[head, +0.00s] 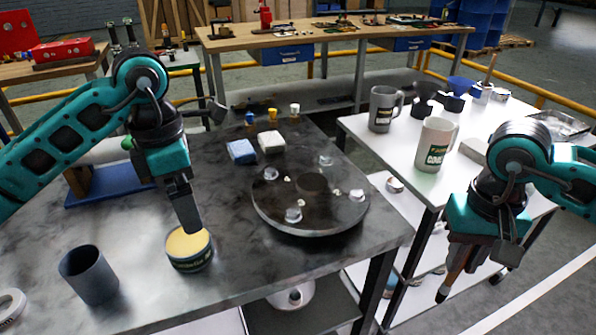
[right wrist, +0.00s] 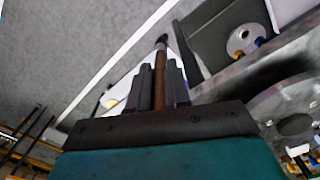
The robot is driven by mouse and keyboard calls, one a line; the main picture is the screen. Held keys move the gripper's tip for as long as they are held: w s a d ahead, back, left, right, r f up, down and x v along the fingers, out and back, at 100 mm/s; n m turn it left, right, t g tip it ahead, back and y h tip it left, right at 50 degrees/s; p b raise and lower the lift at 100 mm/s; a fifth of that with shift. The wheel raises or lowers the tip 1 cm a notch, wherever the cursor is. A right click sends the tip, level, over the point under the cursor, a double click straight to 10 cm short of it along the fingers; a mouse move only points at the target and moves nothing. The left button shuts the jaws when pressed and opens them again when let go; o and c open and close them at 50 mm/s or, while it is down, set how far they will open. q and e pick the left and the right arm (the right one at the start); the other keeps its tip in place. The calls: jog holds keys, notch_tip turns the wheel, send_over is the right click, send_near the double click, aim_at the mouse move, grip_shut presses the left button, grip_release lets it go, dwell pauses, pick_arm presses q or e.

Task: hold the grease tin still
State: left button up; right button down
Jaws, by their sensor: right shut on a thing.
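The grease tin (head: 190,262), a short round tin with a dark label and yellow top, stands upright on the dark table. My left gripper (head: 190,226) points down at its top; its fingertips overlap the yellow surface from the far side. I cannot tell whether they touch the tin or whether the jaws are apart. My right gripper (head: 468,262) is shut on a thin brown-handled tool with a dark tip, held off the right side of the table. The tool (right wrist: 160,72) also shows between the fingers of my right gripper (right wrist: 159,88) in the right wrist view.
A dark cup (head: 88,275) stands left of the tin. A round disc (head: 310,205) with small metal parts lies to its right. Two sponge-like blocks (head: 242,152) lie behind. Mugs (head: 436,145) stand on the white table at right.

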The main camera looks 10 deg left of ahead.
aim_at(190, 240)
pick_arm(q)
jog(key=shift+y, duration=0.4)
jog(key=f, duration=0.3)
jog(key=a+f, duration=0.1)
jog(key=f, duration=0.3)
jog(key=f+b, duration=0.1)
jog(key=f, duration=0.3)
jog(key=shift+w+a+f, duration=0.15)
jog(key=shift+w+a, duration=0.05)
dwell(0.4)
jog(key=shift+c, duration=0.4)
jog(key=c, duration=0.9)
